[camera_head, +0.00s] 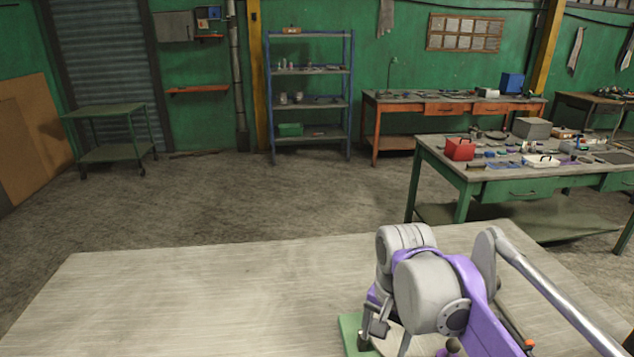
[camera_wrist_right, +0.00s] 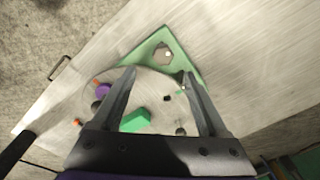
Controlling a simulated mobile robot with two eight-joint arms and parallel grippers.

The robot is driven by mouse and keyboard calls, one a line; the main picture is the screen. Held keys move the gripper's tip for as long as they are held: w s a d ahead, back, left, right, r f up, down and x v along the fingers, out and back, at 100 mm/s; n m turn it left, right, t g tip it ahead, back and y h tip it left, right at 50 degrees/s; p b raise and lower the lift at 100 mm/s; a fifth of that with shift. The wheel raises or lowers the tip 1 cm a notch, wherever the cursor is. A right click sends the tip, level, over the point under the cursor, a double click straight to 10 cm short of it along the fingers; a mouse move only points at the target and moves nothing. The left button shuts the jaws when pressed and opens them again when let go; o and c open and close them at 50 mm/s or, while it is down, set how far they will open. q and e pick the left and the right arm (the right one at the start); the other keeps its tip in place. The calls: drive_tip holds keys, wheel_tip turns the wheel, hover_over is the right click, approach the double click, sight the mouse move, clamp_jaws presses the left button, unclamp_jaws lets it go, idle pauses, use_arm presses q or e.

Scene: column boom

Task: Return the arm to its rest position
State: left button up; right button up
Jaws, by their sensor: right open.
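My right gripper (camera_wrist_right: 158,76) is open, its two fingers apart with nothing held between them. In the head view my right arm comes in from the lower right, and its gripper (camera_head: 383,344) points down over the near table. Beneath the fingers in the wrist view is a round grey tray (camera_wrist_right: 155,84) with small parts. Beside and partly under it is a green plate (camera_wrist_right: 180,53) with a grey hexagonal piece (camera_wrist_right: 163,54). The green plate shows only partly in the head view (camera_head: 350,328), hidden by my arm. My left gripper is not in view.
A green block (camera_wrist_right: 135,121) and a purple part (camera_wrist_right: 103,91) lie on the tray. The pale table top (camera_head: 200,295) is bare to the left. A green workbench (camera_head: 490,187) with a red box (camera_head: 460,149) stands beyond, right. A green cart (camera_head: 110,110) stands far left.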

drive_tip(key=s+d+f+n+t, duration=0.3)
drive_tip(key=s+f+n+t, duration=0.2)
drive_tip(key=s+f, duration=0.9)
drive_tip(key=f+n, duration=0.1)
drive_tip(key=n, duration=0.1)
drive_tip(key=shift+s+n, duration=0.3)
